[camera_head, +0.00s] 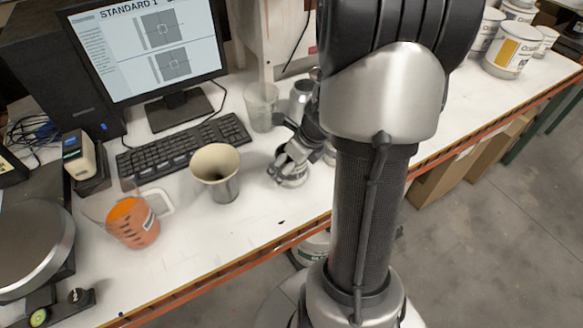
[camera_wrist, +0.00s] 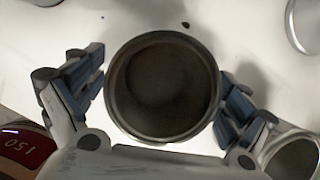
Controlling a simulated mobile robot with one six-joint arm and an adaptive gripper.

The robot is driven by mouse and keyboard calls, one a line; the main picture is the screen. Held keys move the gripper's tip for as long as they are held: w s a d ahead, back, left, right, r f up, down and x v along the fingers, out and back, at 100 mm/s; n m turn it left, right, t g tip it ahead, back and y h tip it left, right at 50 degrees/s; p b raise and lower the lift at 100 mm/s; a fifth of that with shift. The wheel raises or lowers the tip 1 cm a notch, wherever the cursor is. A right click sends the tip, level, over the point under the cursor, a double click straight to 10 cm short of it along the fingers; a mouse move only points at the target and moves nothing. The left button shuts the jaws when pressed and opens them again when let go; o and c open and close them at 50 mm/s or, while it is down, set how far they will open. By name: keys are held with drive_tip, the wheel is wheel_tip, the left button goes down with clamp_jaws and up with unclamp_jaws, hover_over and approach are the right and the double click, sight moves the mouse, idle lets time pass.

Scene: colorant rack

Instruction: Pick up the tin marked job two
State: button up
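A round open tin with a dark inside (camera_wrist: 162,85) stands upright on the white bench between my fingers. It shows in the head view as a small metal tin (camera_head: 292,178) near the bench's front. No mark is readable on it, so I cannot tell if it is the job two tin. My gripper (camera_head: 284,158) reaches down around the tin. In the wrist view my gripper (camera_wrist: 162,95) has one blue-padded finger on each side, very close to the rim. Whether the pads press on it cannot be made out.
A clear cup (camera_head: 262,108) and a metal cup (camera_head: 302,98) stand behind. The keyboard (camera_head: 184,148) and monitor (camera_head: 150,45) are further left. Paint cans (camera_head: 511,52) stand far right.

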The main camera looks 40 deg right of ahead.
drive_tip(key=c, duration=1.1)
